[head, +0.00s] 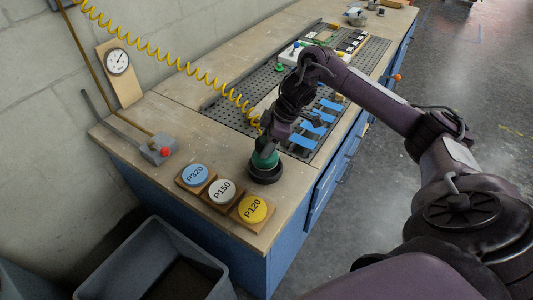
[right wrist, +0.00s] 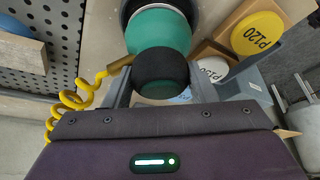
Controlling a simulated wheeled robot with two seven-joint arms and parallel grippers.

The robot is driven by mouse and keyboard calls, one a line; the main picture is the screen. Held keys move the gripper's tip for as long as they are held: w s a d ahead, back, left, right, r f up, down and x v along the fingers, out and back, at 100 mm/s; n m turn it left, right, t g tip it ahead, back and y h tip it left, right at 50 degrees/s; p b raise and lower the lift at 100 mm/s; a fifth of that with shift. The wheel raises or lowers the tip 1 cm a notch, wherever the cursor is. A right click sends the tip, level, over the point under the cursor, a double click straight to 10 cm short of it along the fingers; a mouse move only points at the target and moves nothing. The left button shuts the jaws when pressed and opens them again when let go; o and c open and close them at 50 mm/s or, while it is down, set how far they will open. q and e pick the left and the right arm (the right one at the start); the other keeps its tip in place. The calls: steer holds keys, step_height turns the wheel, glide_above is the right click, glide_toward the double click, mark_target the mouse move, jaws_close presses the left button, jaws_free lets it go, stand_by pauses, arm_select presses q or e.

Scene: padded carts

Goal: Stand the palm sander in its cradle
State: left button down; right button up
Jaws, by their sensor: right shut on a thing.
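The palm sander (head: 265,160) has a green body over a wide dark round base and stands upright at or just above the bench end, behind the disc blocks. In the right wrist view, the sander (right wrist: 158,32) shows its green body, black grip band and a brass hose fitting. My right gripper (head: 268,140) comes down on it from above. The fingers of my right gripper (right wrist: 162,88) are shut on the black grip, one each side. I cannot make out a cradle for certain, nor whether the dark base touches the wood. My left gripper is out of view.
Blocks with blue P320 (head: 195,174), white P150 (head: 222,191) and yellow P120 (head: 253,209) discs line the bench's near edge. A yellow coiled hose (head: 165,56) runs to the sander. A grey bin (head: 155,258) stands below. A perforated panel (head: 235,108) lies behind.

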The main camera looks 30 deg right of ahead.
steer(key=shift+f, duration=2.05)
steer(key=shift+a+f, duration=0.1)
steer(key=o, duration=1.3)
steer(key=shift+s+f, duration=0.1)
steer(key=v, duration=0.7)
steer(key=shift+b, duration=0.35)
steer(key=p+v, duration=0.1)
steer(key=v, duration=0.4)
